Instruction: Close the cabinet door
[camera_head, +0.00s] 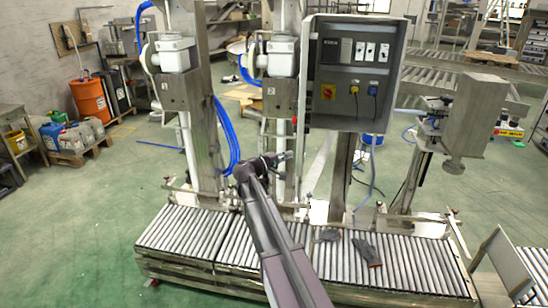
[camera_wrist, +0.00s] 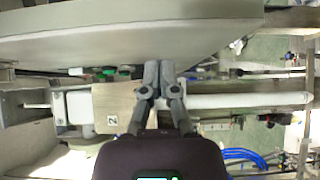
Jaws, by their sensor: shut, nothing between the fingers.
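The grey cabinet (camera_head: 343,112) hangs above the roller conveyor in the head view, with its switches and sockets exposed at the front. No door covers that front. A thin grey strip (camera_head: 303,75) runs down its left side and may be the open door seen edge-on; I cannot tell for sure. My gripper (camera_head: 284,156) is below and left of the cabinet, at the end of my raised arm. In the wrist view my gripper (camera_wrist: 162,66) is shut and empty, its fingertips by the lower edge of a large pale panel (camera_wrist: 120,35). I cannot tell whether they touch.
The roller conveyor (camera_head: 185,232) runs below, with dark gloves (camera_head: 367,251) on it. Steel columns (camera_head: 200,130) and blue hoses (camera_head: 228,135) stand left of the cabinet. A metal head unit (camera_head: 475,115) stands at right. Green floor (camera_head: 85,210) is clear at left.

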